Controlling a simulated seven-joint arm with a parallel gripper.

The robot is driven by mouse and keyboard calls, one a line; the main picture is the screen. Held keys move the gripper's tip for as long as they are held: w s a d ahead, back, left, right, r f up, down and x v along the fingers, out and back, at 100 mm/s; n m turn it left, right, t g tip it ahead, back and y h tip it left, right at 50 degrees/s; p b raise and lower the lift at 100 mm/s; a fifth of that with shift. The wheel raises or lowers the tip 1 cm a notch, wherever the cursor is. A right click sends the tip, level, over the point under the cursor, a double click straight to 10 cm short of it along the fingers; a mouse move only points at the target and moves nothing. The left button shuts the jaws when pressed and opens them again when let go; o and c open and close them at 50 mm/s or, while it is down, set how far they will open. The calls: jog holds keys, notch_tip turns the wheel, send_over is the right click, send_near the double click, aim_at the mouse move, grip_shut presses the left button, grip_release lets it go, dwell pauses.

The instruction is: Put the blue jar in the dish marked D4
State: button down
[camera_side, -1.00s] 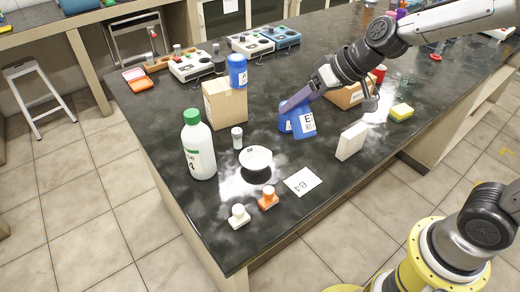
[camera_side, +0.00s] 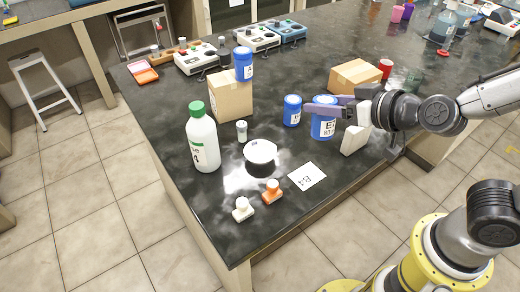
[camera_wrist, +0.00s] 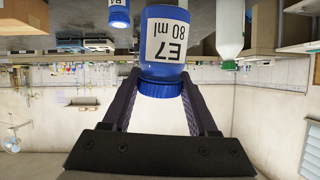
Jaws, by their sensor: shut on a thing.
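My gripper (camera_side: 338,106) reaches in level from the right and is shut on the upper part of a blue jar (camera_side: 323,129) with a white label. In the wrist view the label of this jar (camera_wrist: 165,40) reads E7, 80 ml, upside down, and the fingers are either side of its blue lid. The jar is upright; whether its base touches the bench is unclear.

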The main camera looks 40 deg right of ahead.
aim_at(320, 135)
jog(key=shift+s+a+f+n+t+y, duration=0.15)
jog(key=shift+s+a+n+t+y, duration=0.1)
jog(key=shift+s+a+n, duration=0.3)
jog(key=shift+s+a+f+n+t+y, duration=0.1)
jog(key=shift+s+a+n+t+y, duration=0.15)
jog(key=shift+s+a, duration=0.35)
jog(key=shift+t, duration=0.4)
jog(key=w+a+f, duration=0.2)
jog(key=w+f, duration=0.2)
jog(key=w+a+f, duration=0.1)
jog(key=w+f, duration=0.3)
jog(key=w, duration=0.1)
jog(key=w+a+f, duration=0.2)
jog(key=w+f, duration=0.2)
jog(key=shift+w+a+f, duration=0.2)
jog(key=shift+a+f, duration=0.1)
jog(key=shift+f, duration=0.1)
jog(key=shift+c, duration=0.9)
grip_release()
jog(key=shift+f, duration=0.1)
